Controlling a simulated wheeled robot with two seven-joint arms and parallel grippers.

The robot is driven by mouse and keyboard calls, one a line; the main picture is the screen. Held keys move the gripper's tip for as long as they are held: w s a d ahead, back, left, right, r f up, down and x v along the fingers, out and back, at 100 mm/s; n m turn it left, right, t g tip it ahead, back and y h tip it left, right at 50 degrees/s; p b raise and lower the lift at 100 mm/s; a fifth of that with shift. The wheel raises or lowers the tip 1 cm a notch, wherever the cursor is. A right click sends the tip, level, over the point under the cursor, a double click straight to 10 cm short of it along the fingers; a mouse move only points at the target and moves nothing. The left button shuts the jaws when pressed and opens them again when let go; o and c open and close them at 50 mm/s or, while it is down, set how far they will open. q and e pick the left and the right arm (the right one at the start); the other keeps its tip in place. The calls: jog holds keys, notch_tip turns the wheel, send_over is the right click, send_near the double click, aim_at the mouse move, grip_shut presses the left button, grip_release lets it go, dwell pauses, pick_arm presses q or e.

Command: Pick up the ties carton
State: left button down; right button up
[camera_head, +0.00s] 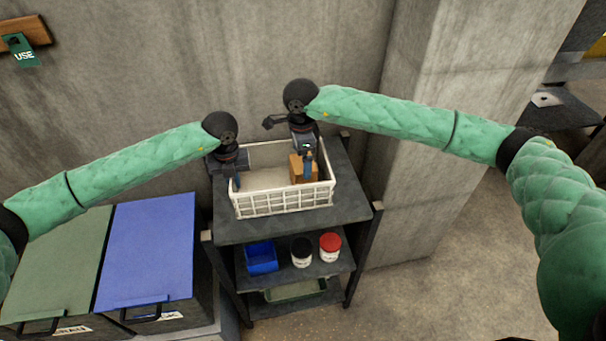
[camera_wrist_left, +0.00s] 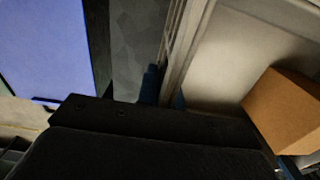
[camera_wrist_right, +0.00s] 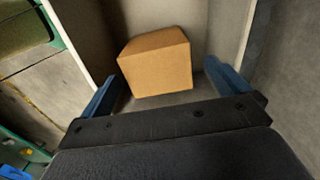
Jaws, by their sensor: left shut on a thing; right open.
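A small brown cardboard carton (camera_head: 297,170) sits in the right part of a white slatted crate (camera_head: 283,201) on the top shelf of a dark rack. I take it to be the ties carton; no label is readable. It also shows in the left wrist view (camera_wrist_left: 287,110). My right gripper (camera_head: 308,163) is open above the crate. In the right wrist view, the carton (camera_wrist_right: 157,62) lies just beyond and between the open blue fingers (camera_wrist_right: 160,88). My left gripper (camera_head: 235,183) is shut on the crate's left wall; in the left wrist view its blue fingers (camera_wrist_left: 165,92) straddle the wall.
The rack's top shelf (camera_head: 347,200) has bare room around the crate. On the lower shelf stand a blue bin (camera_head: 261,257), a black-lidded jar (camera_head: 301,252) and a red-lidded jar (camera_head: 330,247). Green (camera_head: 52,262) and blue (camera_head: 150,245) lidded bins stand at the left. A concrete wall is behind.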

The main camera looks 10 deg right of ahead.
jog(key=shift+s+d+f, duration=0.1)
jog(key=shift+d+f, duration=0.05)
jog(key=shift+f, duration=3.3)
jog(key=shift+c, duration=0.4)
jog(key=c, duration=1.1)
